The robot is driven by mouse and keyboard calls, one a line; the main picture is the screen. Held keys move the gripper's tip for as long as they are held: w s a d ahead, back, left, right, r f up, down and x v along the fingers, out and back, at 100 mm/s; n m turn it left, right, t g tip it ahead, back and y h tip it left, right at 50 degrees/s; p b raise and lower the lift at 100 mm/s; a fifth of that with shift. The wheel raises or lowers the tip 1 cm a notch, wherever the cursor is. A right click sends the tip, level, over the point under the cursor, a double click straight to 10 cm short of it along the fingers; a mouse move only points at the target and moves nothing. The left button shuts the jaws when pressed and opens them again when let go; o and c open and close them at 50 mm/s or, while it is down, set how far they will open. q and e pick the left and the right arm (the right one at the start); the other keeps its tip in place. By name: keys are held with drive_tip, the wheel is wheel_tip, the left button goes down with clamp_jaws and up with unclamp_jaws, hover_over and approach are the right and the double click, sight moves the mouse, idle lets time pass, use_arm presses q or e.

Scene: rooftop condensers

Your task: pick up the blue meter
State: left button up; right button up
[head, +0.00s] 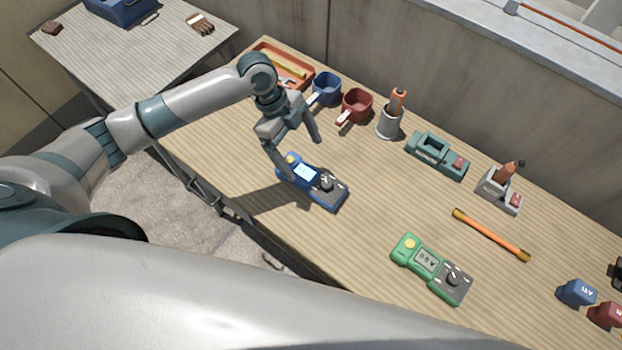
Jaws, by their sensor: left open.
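The blue meter (332,193) lies on the wooden workbench, screen and dial facing up. My left gripper (302,158) is open above the meter's upper left end, with its fingers pointing down. One finger shows near the meter's left end and the other to the upper right of it. I cannot tell whether either finger touches the meter. My right gripper is not in view.
A green meter (431,268) lies to the right and an orange rod (490,234) beyond it. Blue (326,89) and red (356,106) handled cups and a grey holder (389,122) stand behind. The bench (370,225) is clear between the meters.

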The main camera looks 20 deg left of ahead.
use_arm(q)
drive_tip(key=shift+m, duration=0.5)
drive_tip(key=w+a+r, duration=0.1)
drive_tip(key=a, duration=0.1)
drive_tip(key=w+a+r, duration=0.1)
drive_tip(key=shift+w+a+r, duration=0.3)
drive_tip(key=shift+a+r, duration=0.05)
drive_tip(key=shift+a, duration=0.05)
drive_tip(key=b, duration=1)
approach(311, 177)
drive_tip(key=x, duration=0.5)
drive_tip(key=shift+w+d, duration=0.1)
